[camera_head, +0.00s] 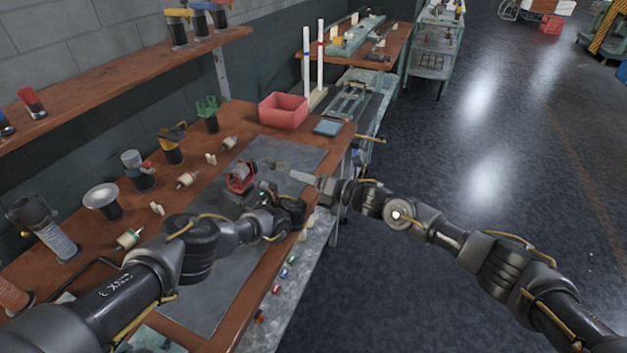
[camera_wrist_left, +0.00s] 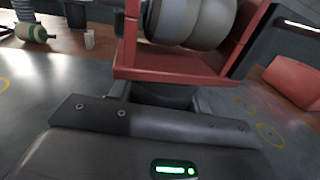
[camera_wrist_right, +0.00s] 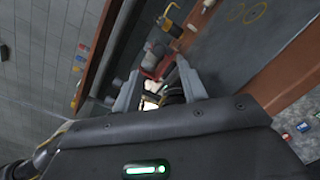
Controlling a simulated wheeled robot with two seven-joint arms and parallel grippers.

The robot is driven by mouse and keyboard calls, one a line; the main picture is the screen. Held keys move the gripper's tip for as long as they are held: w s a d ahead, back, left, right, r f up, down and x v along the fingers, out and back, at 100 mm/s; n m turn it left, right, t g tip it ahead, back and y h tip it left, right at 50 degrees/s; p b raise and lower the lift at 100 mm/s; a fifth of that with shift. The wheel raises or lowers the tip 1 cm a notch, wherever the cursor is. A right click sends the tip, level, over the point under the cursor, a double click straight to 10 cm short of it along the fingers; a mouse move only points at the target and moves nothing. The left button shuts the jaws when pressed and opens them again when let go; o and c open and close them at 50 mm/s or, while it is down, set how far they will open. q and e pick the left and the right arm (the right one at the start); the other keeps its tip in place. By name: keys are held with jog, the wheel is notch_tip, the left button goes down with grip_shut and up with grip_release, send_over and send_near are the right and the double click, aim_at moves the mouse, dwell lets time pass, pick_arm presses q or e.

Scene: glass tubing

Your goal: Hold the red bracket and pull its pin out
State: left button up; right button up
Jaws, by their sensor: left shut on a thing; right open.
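The red bracket (camera_head: 238,184) is above the grey mat on the workbench, at the end of my left gripper (camera_head: 254,192). In the left wrist view the bracket (camera_wrist_left: 170,74) fills the top middle, with a rounded grey part (camera_wrist_left: 205,18) between its red sides. My left gripper is shut on the bracket's underside; its jaws are partly hidden beneath it. My right gripper (camera_head: 304,179) is open and empty, to the right of the bracket and apart from it. In the right wrist view the bracket (camera_wrist_right: 150,73) shows small beyond the open fingers. I cannot clearly make out the pin.
A red bin (camera_head: 284,111) and a blue tray (camera_head: 328,128) stand at the bench's far end. The grey mat (camera_head: 215,270) is mostly clear. Open floor lies right of the bench.

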jog(key=shift+v, duration=1.4)
pick_arm(q)
jog(key=o, duration=1.3)
jog(key=v, duration=1.2)
